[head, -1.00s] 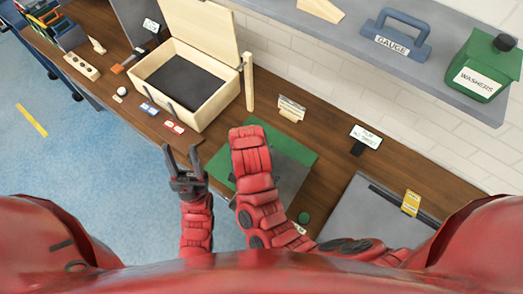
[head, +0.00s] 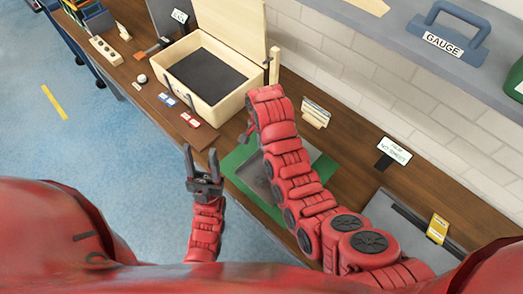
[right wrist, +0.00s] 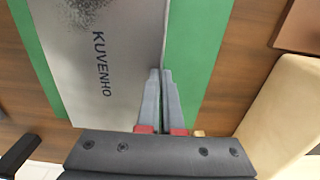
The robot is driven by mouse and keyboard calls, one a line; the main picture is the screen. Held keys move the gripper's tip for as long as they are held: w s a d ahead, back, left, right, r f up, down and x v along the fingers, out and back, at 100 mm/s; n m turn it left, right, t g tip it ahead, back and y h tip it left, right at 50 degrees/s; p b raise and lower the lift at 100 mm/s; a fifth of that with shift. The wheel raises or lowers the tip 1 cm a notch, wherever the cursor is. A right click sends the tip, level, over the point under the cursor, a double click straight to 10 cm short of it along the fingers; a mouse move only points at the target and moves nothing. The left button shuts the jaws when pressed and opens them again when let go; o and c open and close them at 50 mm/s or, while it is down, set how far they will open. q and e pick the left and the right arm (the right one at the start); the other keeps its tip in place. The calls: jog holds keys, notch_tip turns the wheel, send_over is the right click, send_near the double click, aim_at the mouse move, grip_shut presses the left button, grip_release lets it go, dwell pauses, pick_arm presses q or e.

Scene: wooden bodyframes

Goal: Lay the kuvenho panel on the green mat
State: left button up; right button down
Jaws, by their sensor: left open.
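The kuvenho panel (right wrist: 110,65) is a grey metal sheet marked KUVENHO. It is over the green mat (right wrist: 198,50), which shows along both sides of it in the right wrist view. My right gripper (right wrist: 161,72) has its fingers close together on the panel's edge, one on each side. I cannot tell if the panel rests flat or is slightly raised. In the head view, my right arm hides part of the panel (head: 256,182) and mat (head: 237,160), and most of the right gripper. My left gripper (head: 202,165) is open and empty, left of the mat and above the floor.
An open wooden box (head: 208,75) with a dark lining stands beyond the mat on the bench. Red and blue tags lie before it. A small sign (head: 394,152) and a grey tray with a yellow tag (head: 437,229) are at right. A shelf with a gauge (head: 447,35) overhangs the wall.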

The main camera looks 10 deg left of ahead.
jog(key=shift+w+a, duration=0.2)
jog(key=shift+w, duration=0.35)
notch_tip(320, 180, down, 2)
jog(key=shift+f+p, duration=0.1)
jog(key=shift+p, duration=0.9)
jog(key=shift+f, duration=0.55)
jog(key=shift+f, duration=0.15)
jog(key=c, duration=1.5)
grip_release()
jog(key=shift+f, duration=0.1)
jog(key=o, duration=0.4)
